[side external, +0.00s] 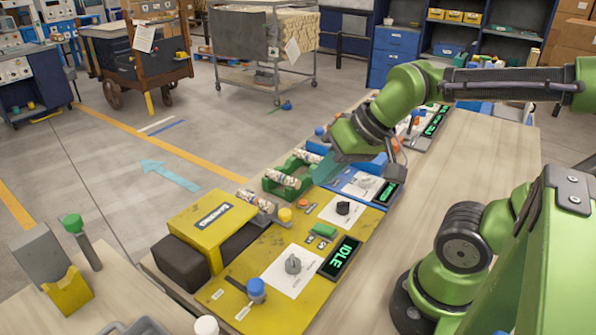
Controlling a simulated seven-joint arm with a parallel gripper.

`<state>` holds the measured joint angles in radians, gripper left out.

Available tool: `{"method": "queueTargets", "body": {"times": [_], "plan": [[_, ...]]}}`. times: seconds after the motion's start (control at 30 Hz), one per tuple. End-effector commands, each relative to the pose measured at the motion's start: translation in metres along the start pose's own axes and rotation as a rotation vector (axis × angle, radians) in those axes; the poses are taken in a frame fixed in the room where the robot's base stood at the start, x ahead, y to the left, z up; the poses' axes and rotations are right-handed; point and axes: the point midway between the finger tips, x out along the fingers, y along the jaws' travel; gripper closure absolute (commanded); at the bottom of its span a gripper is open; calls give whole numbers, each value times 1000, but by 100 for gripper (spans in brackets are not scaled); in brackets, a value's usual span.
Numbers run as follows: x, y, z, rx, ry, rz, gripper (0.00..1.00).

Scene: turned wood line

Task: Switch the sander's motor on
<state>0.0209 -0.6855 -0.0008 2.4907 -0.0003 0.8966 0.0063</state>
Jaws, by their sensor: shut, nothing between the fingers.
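The sander appears to be the yellow station in front, with a yellow housing (211,224) over a dark block; its label is too small to read surely. On its yellow panel are a grey rotary knob (293,263) on a white plate, a blue-capped control (256,289), a green button (325,231) and a display (341,257) reading IDLE. Which control is the motor switch cannot be told. My gripper (327,170) is shut and empty, pointing down over the stations behind the yellow panel, away from its front controls. Its fingertips are hard to make out.
A black knob (343,208) on a white plate sits behind the green button. A blue station (372,188) with a lit display and green cradles (287,181) stand farther back. The wooden table (440,180) is clear at right.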

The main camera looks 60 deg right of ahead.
Motion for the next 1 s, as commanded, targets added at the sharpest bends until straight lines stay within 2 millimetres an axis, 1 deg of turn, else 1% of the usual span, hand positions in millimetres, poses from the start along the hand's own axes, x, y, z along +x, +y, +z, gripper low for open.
{"method": "queueTargets", "body": {"times": [0.03, 0.1, 0.17, 0.2, 0.27, 0.3, 0.4, 0.57, 0.8, 0.9, 1.0], "plan": [[-5, -3, 3, -12, 18, -16, 100], [-9, -5, 3, -20, 31, -24, 89], [-7, -4, 4, -20, 22, -21, 80], [-2, -3, 4, -16, 3, -13, 74], [6, -1, 0, -8, -27, 6, 65], [12, 0, -6, -2, -51, 24, 59], [28, 7, -22, -5, -144, 87, 45], [58, 23, -50, -63, -336, 197, 45], [102, 59, -84, -183, -658, 334, 45], [113, 71, -94, -227, -776, 368, 45], [115, 77, -104, -268, -861, 381, 45]]}}
